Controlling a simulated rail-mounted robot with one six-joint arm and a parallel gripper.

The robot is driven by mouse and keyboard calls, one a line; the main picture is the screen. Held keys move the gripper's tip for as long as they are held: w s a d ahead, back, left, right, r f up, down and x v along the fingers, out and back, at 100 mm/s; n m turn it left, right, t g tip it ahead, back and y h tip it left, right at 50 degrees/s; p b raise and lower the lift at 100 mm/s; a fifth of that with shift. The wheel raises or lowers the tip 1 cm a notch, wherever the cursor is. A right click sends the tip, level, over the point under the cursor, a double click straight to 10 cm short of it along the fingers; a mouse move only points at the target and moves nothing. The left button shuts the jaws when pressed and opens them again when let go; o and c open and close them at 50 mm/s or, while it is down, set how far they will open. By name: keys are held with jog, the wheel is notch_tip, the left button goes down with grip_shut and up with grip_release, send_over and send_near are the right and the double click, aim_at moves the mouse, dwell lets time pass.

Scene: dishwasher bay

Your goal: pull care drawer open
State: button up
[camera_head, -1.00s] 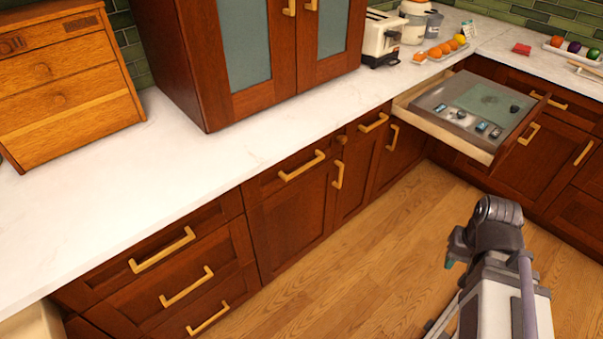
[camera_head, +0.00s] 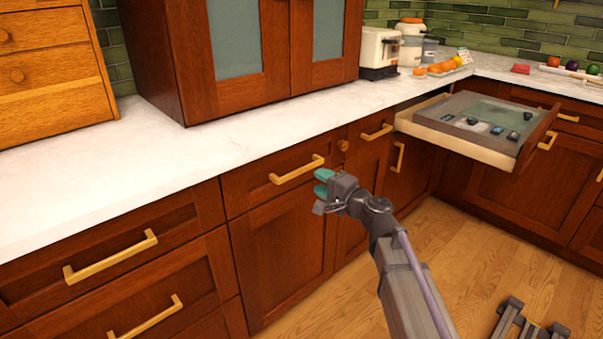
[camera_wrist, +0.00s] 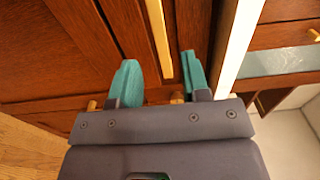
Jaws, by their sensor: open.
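The frames do not label the care drawer. My gripper (camera_head: 320,183) is open and empty, in front of a closed wooden drawer (camera_head: 245,186) under the counter. This drawer has a brass bar handle (camera_head: 297,170), and my gripper is near the handle's right end, slightly below it. In the wrist view the handle (camera_wrist: 159,35) runs between the lines of my two teal fingers (camera_wrist: 158,70). I cannot tell whether the fingers touch it.
A drawer (camera_head: 470,145) with small items stands pulled out at the right. More closed drawers with a handle (camera_head: 110,257) are at left. The white counter (camera_head: 200,145) lies above.

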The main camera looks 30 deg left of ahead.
aim_at(303, 171)
jog(key=x, duration=0.8)
jog(key=shift+w+a, duration=0.1)
jog(key=shift+a, duration=0.1)
grip_shut()
